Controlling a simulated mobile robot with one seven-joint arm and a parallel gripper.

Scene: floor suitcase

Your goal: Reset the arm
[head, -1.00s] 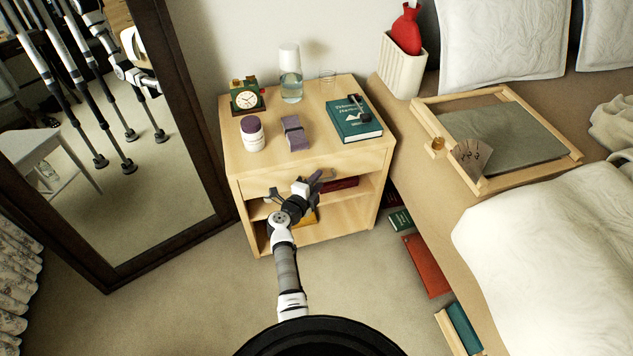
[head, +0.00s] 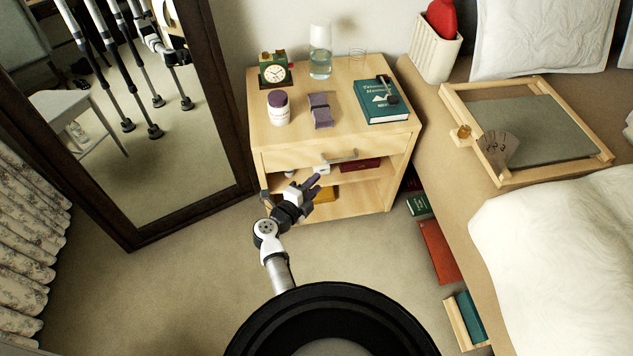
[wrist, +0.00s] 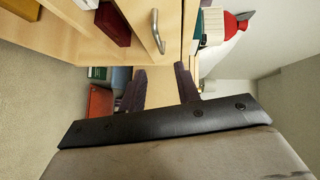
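My gripper (head: 312,186) is in front of the nightstand (head: 292,157), below its top and near the open shelf. In the wrist view my gripper (wrist: 160,88) shows two dark fingers standing apart with nothing between them. The drawer handle (head: 341,156) is just beyond and above the fingers in the head view. The handle also shows in the wrist view (wrist: 157,32), apart from the fingers. My arm is bent low over the carpet.
The nightstand top holds a clock (head: 274,70), a jar (head: 278,108), a carafe (head: 320,55) and a teal book (head: 381,101). A mirror (head: 206,120) stands left, the bed right. Books (head: 437,251) lie on the floor beside the bed. Carpet is clear at front left.

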